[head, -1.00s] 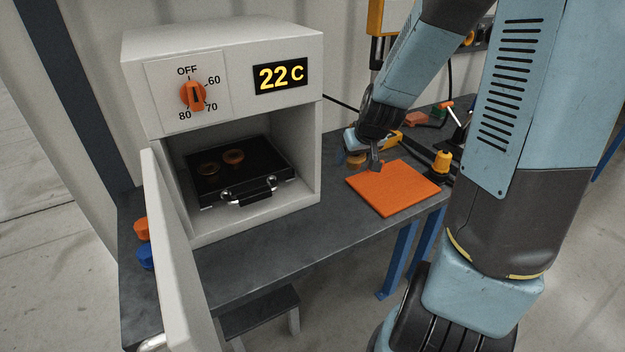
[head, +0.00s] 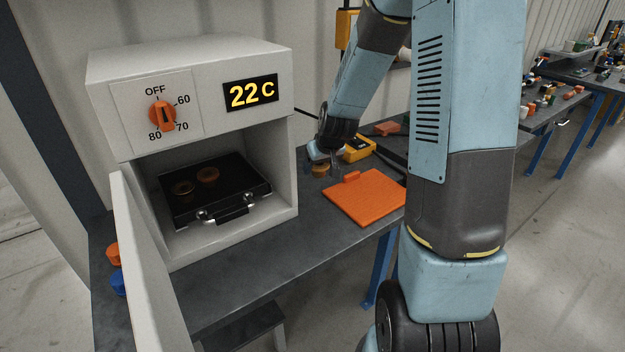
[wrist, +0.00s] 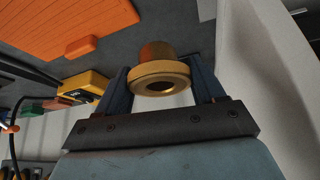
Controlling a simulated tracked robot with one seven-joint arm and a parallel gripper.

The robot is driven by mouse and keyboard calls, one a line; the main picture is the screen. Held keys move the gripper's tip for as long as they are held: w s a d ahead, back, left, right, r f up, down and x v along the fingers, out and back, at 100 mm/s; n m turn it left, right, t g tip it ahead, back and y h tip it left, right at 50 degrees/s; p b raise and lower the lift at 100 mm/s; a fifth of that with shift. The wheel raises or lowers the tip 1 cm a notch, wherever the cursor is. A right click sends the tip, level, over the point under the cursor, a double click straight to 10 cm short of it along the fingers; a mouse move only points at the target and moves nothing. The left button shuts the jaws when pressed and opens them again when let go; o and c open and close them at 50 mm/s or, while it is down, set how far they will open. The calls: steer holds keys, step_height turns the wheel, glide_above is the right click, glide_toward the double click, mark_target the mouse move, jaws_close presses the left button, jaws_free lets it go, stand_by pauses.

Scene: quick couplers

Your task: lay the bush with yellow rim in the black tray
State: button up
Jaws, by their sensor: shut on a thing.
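My gripper (wrist: 162,84) is shut on a brass-coloured bush (wrist: 160,72) with a yellowish rim; the rim and its bore face the wrist camera. In the head view my gripper (head: 328,162) is beside the oven's right wall, and the bush (head: 319,171) shows partly at its fingers, near the orange plate. The black tray (head: 238,190) sits inside the open oven, to the left of my gripper. Two brownish ring-like bushes lie in it, one at the left (head: 183,188) and one further back (head: 208,176).
The oven (head: 190,60) has its door (head: 150,265) open at the left; its right wall stands between my gripper and the tray. An orange plate (head: 365,200) lies on the bench, with a yellow device (head: 358,148) behind. Orange (head: 112,251) and blue (head: 117,281) parts are at left.

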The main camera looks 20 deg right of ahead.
steer(key=w+f, duration=0.7)
steer(key=shift+a, duration=0.3)
steer(key=shift+s+f, duration=0.1)
steer(key=shift+f, duration=1.3)
steer(key=o, duration=1.2)
